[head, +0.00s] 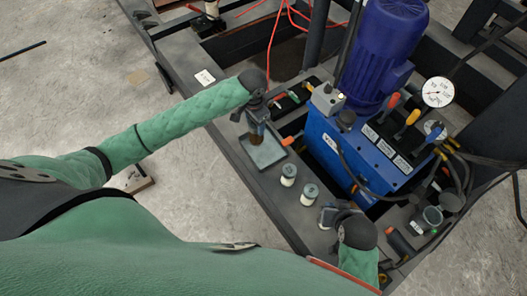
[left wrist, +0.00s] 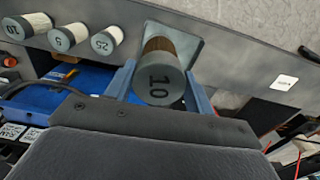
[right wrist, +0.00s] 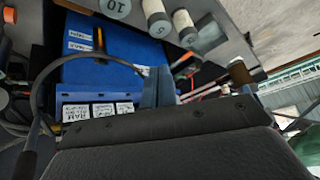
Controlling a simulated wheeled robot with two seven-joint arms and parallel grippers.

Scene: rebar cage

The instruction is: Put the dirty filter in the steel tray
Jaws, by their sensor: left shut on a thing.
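The dirty filter (head: 257,134) has a brown body. In the left wrist view (left wrist: 159,80) its grey end cap, marked 10, faces the camera. My left gripper (head: 256,117) is shut on it. The filter is over the steel tray (head: 268,160), a shallow grey square tray on the bench; it also shows behind the filter in the left wrist view (left wrist: 190,27). I cannot tell whether the filter touches the tray floor. My right gripper (head: 327,214) is low at the bench's front right; its fingers (right wrist: 158,86) look closed together, with nothing between them.
White filters with grey caps stand beside the tray (head: 288,175), (head: 309,193); a third, marked 10 (left wrist: 27,26), shows in the left wrist view. A blue power unit (head: 350,150) with a motor (head: 388,45), levers and gauge stands to the right. Red hoses (head: 270,45) lie behind.

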